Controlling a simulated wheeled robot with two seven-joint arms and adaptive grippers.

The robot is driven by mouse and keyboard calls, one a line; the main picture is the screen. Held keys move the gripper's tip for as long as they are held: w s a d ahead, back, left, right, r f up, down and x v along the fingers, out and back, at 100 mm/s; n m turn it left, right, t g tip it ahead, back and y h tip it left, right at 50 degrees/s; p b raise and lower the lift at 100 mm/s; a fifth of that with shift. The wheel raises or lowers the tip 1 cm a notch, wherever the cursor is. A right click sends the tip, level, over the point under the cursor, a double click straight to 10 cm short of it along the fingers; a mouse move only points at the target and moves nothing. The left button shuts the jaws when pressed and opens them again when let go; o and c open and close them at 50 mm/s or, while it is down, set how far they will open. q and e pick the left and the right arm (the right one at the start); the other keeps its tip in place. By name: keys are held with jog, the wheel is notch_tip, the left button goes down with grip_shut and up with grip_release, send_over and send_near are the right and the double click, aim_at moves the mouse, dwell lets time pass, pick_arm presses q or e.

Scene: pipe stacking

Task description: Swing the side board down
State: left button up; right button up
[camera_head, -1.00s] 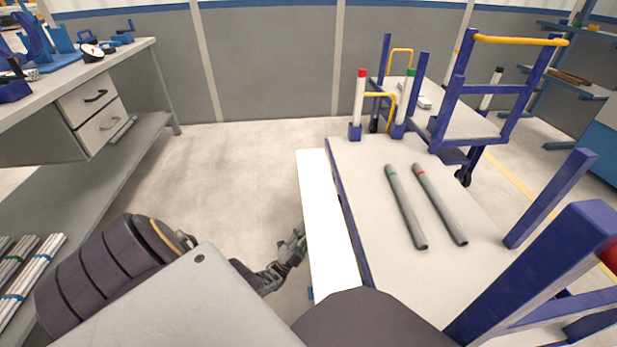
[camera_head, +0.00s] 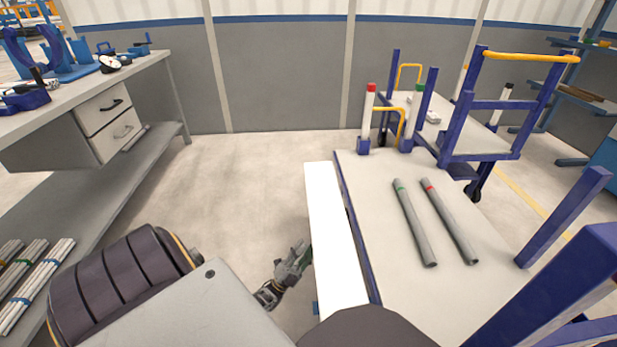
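The side board (camera_head: 334,235) is a long white panel along the left edge of the cart bed (camera_head: 385,180). Its broad white face shows from above, and it looks raised or tilted outward; its exact angle is hard to tell. My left gripper (camera_head: 298,256) is just left of the board, close to its outer edge. I cannot tell whether it touches the board or whether its fingers are open. Two grey pipes, one with a green band (camera_head: 414,222) and one with a red band (camera_head: 449,221), lie on the bed. My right gripper is not in view.
Posts with a red cap (camera_head: 368,115) and a green cap (camera_head: 414,118) stand at the bed's far end. Blue uprights (camera_head: 565,215) line the right side. A second cart (camera_head: 470,130) stands behind. A workbench (camera_head: 110,120) is at left, with clear floor between.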

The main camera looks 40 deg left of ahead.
pick_arm(q)
jog(key=s+a, duration=0.1)
jog(key=s, duration=0.7)
dwell(0.4)
jog(key=shift+a, duration=0.1)
dwell(0.5)
